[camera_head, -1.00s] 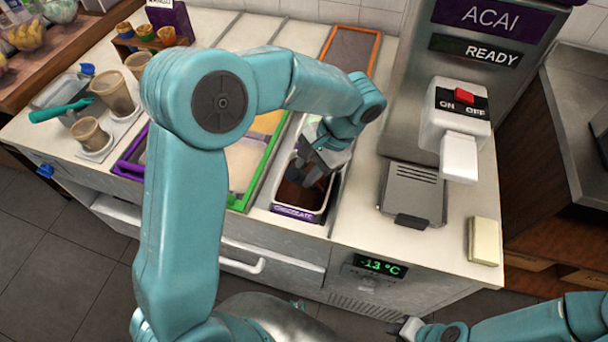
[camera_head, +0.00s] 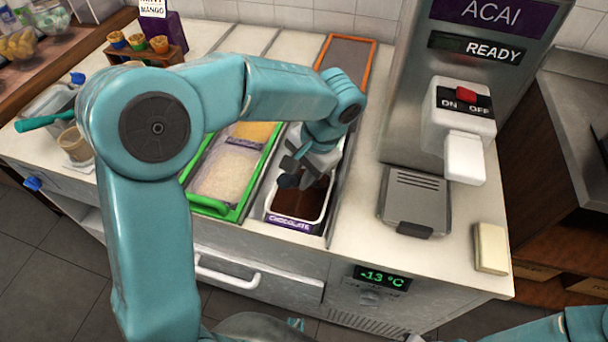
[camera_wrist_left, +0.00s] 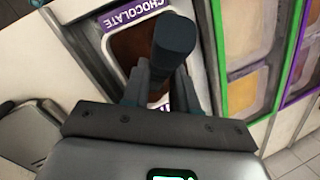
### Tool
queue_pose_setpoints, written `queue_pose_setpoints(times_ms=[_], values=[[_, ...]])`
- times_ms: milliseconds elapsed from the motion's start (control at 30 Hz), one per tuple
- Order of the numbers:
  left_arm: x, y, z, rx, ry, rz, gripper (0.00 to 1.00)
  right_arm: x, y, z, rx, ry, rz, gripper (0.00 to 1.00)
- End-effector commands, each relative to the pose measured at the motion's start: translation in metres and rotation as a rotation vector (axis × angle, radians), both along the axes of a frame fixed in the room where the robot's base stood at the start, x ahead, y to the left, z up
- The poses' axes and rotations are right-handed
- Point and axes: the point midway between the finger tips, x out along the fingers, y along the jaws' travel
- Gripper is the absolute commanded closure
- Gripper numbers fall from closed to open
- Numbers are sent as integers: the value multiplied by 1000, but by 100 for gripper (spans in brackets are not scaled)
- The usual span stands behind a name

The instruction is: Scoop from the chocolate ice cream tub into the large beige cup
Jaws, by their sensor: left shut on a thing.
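The chocolate tub (camera_head: 297,205), white with a purple label, holds brown ice cream and sits in the counter; it also shows in the left wrist view (camera_wrist_left: 124,48). My left gripper (camera_head: 295,170) is over the tub, shut on a dark handle (camera_wrist_left: 172,38). The handle's other end is hidden, so I cannot tell whether it touches the ice cream. A beige cup (camera_head: 73,144) stands at the left of the counter, partly behind my left arm. The other beige cups are mostly hidden, so I cannot make out the large one. My right gripper is barely at the bottom edge.
Green-framed tubs (camera_head: 228,175) lie left of the chocolate tub. An orange-framed bin (camera_head: 347,52) is behind it. The acai machine (camera_head: 460,110) and its grey tray (camera_head: 415,200) stand to the right. A teal-handled tool (camera_head: 45,117) rests in a container at far left.

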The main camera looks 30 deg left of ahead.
Motion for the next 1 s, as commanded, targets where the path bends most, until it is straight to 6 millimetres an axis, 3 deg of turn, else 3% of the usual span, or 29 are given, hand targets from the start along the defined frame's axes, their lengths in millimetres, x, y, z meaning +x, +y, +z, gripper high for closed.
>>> queue_pose_setpoints(times_ms=[33,100,1000], values=[[-2,1,-3,-5,-19,5,100,0,0,-8,0,0,0,72],[-3,0,10,-4,-16,4,100,0,0,5,0,1,0,72],[-20,-5,77,-4,-11,4,100,0,0,54,0,0,0,72]])
